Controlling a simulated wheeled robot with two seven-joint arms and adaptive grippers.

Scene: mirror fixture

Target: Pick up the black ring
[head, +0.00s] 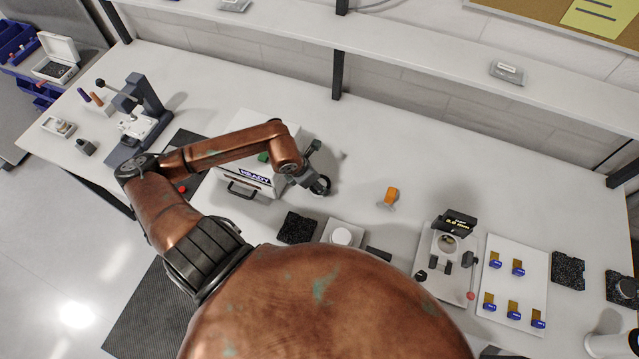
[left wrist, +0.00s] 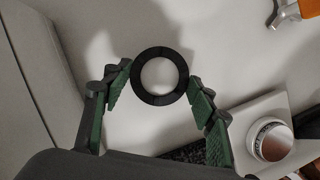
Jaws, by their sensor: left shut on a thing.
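The black ring (left wrist: 160,52) is a flat dark ring between the fingertips of my left gripper (left wrist: 160,82) in the left wrist view. The green-padded fingers are shut on its two opposite sides. Its open centre shows the pale surface behind. In the head view my left gripper (head: 319,184) is over the white bench, just right of the white box with the READY label. The ring is too small and dark there to tell clearly from the gripper. My right gripper is not in view.
The white READY box (head: 238,192) stands left of the gripper. A black foam block (head: 297,228) and a white fixture with a round top (head: 342,236) are in front. An orange-handled tool (head: 390,196) lies to the right. The bench behind the gripper is mostly clear.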

